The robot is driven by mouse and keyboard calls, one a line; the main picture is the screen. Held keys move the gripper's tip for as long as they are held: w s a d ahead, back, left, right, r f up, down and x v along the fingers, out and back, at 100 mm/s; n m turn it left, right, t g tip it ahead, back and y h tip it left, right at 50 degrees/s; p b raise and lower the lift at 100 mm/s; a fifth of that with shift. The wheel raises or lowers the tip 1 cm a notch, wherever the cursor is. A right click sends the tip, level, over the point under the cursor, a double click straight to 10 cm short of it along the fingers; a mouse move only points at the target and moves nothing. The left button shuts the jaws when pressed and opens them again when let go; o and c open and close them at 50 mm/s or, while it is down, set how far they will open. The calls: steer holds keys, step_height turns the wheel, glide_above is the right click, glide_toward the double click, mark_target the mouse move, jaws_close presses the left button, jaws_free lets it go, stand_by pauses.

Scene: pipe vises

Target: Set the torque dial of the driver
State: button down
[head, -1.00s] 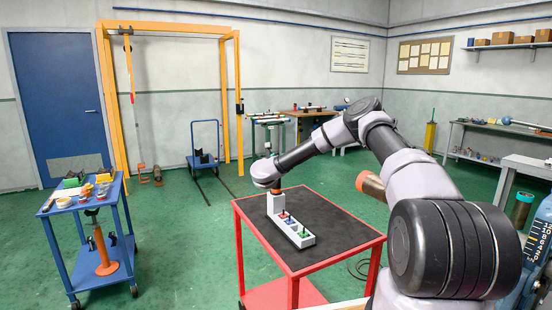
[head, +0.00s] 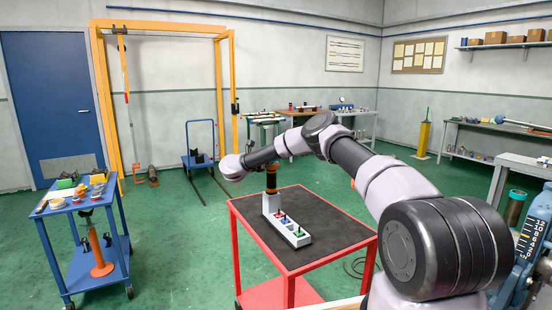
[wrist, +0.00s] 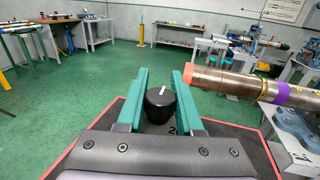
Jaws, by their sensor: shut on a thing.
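The driver (head: 271,183), with an orange collar and a dark body, stands upright at the tall end of a white block (head: 270,204) on the red table. In the wrist view its torque dial is a black round knob (wrist: 160,107) with a white pointer line, the line leaning slightly right of straight up. A digit 2 shows just below the knob. My gripper (wrist: 162,92) has its two green fingers on either side of the knob and is shut on it. In the head view my own arm hides the fingers, and the knob is hard to make out.
The white block also carries small red, blue and green pieces (head: 298,232). The black mat (head: 325,228) on the red table is otherwise clear. A thick metal pipe (wrist: 240,86) crosses the right of the wrist view. A blue cart (head: 70,206) with small items stands at left.

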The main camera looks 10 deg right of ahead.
stand_by(0.4)
steer(key=c, duration=0.5)
jaws_free()
steer(key=shift+c, duration=0.2)
steer(key=shift+a, duration=0.1)
steer(key=v, duration=1)
steer(key=shift+s+a, duration=0.2)
steer(key=shift+a, duration=0.05)
